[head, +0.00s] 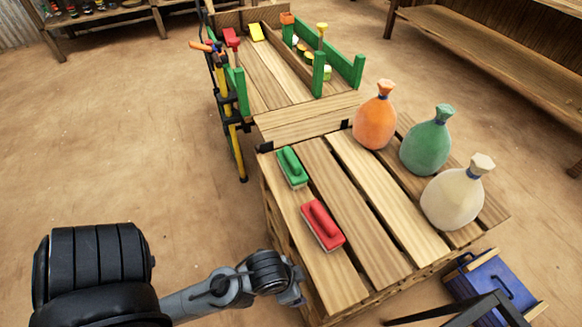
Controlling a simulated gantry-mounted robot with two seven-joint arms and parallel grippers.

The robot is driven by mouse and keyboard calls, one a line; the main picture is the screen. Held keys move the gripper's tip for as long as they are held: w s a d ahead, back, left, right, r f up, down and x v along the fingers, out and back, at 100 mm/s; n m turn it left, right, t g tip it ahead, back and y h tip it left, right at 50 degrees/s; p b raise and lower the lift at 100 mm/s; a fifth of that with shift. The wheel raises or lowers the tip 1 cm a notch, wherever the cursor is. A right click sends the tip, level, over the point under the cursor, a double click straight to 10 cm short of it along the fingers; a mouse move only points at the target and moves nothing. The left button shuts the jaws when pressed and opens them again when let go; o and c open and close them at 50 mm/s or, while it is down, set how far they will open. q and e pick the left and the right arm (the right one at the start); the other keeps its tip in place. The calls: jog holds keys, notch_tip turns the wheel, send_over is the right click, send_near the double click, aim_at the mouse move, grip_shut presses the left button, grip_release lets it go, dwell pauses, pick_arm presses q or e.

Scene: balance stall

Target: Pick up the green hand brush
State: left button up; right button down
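The green hand brush (291,166) lies on the slatted wooden table (345,205), near its back left corner, with its green handle block upward and pale bristles underneath. A red hand brush (322,224) lies in front of it on the same left-hand board. My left arm comes in from the lower left, and its end (290,291) is by the table's front left edge, apart from both brushes. I cannot make out its fingers. My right gripper is not in view.
Orange (374,119), green (426,144) and cream (455,196) tied sacks stand along the table's right side. Behind is a wooden tray with green posts (241,92). A blue box (497,284) is at lower right. The table's middle boards are clear.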

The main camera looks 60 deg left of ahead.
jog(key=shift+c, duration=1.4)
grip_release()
